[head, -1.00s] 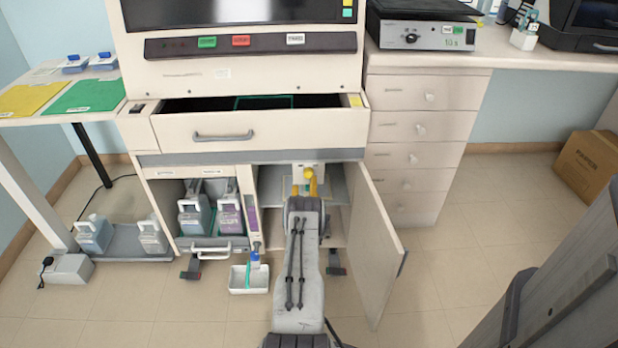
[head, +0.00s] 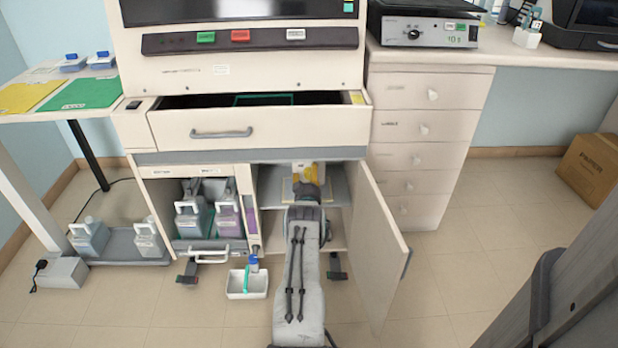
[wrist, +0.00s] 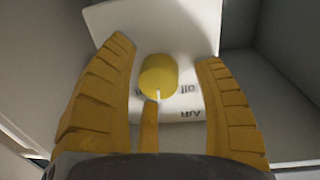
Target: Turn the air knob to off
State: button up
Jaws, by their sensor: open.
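The air knob (wrist: 158,75) is a yellow round knob with a white line on its face, on a white panel (wrist: 190,30) inside the open cabinet. The white line points down in the wrist view, towards a narrow yellow-brown bar (wrist: 149,128). The word "off" is printed just right of the knob, with "AIR" below it, both turned round. My gripper (wrist: 167,52) is open, one yellow finger on each side of the knob, with visible gaps. In the head view my gripper (head: 305,172) is inside the cabinet and mostly hides the knob.
The cabinet door (head: 378,245) stands open right of my arm. An open drawer (head: 205,128) is above. Bottles (head: 192,215) stand in the left compartment, and a white tray (head: 247,283) is on the floor. Cabinet walls lie close around my gripper.

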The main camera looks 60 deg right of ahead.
jog(key=shift+o, duration=0.2)
jog(key=c, duration=1.2)
jog(key=shift+c, duration=0.2)
jog(key=shift+f+b, duration=0.15)
jog(key=shift+b, duration=0.25)
jog(key=shift+f+n+b, duration=0.15)
jog(key=shift+n+b, duration=0.15)
jog(key=shift+b, duration=1.3)
jog(key=shift+r+n+b, duration=0.2)
jog(key=shift+n+b, duration=0.2)
jog(key=shift+b, duration=0.2)
jog(key=o, duration=1.2)
